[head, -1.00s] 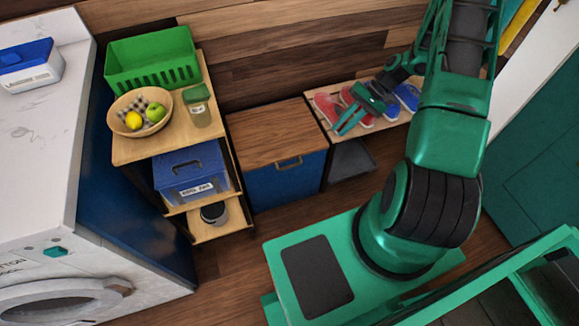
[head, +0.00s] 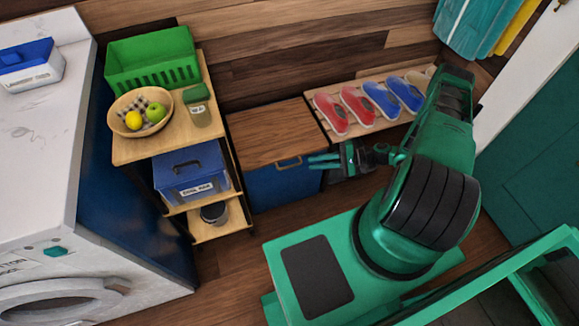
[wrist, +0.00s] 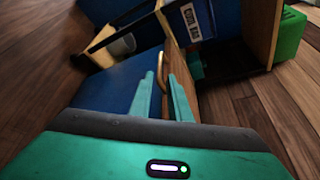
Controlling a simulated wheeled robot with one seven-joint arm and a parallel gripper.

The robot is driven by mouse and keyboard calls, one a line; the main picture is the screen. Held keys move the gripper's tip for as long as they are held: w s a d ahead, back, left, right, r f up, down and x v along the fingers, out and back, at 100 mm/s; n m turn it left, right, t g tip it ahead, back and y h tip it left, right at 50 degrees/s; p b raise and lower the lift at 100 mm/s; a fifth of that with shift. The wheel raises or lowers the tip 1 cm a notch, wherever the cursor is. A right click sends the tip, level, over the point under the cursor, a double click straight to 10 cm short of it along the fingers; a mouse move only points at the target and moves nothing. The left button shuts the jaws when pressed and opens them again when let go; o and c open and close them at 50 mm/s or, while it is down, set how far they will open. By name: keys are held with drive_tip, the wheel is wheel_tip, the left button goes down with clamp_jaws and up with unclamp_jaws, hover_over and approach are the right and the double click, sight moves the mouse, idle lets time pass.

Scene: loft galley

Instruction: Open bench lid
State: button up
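The bench (head: 285,187) has a dark blue front and a wooden lid (head: 270,132), which lies shut and flat. A brass-coloured handle (head: 289,163) sits at the lid's front edge. My gripper (head: 311,161) is in front of the bench, just right of the handle, with its fingers pointing left. In the wrist view, my gripper's fingers (wrist: 161,76) are apart, and the handle (wrist: 161,68) shows between and just beyond their tips. The blue bench front (wrist: 108,82) is on the left there. I cannot tell whether a finger touches the handle.
A shelf unit (head: 130,150) left of the bench holds a green basket (head: 150,68), a fruit bowl (head: 122,118), a jar (head: 199,108) and a blue cool bag (head: 190,172). A slatted rack (head: 347,128) with shoes stands right of the bench. Floor in front is open.

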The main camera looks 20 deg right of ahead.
sight(290, 166)
drive_tip(key=x, duration=1.1)
drive_tip(key=shift+s, duration=0.1)
clamp_jaws()
